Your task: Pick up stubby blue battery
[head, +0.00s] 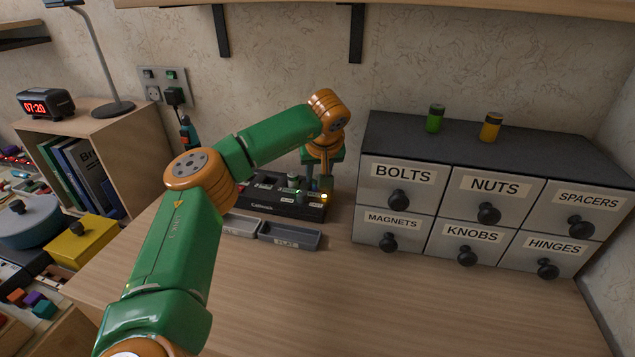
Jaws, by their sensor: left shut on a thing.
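My left gripper (319,186) points down over the right part of the black charger (262,204) at the back of the bench. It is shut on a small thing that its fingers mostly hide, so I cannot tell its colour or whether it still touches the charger. A short greyish cylinder (293,181) stands in the charger just left of the fingers. I cannot make out a blue battery clearly. A green battery (435,118) and a yellow battery (490,127) stand upright on top of the drawer cabinet. My right gripper is not in view.
The drawer cabinet (452,214) with labelled drawers stands close to the right of the charger. A grey tray (290,235) lies in front of the charger. A shelf (400,8) runs above. The bench front (400,310) is clear.

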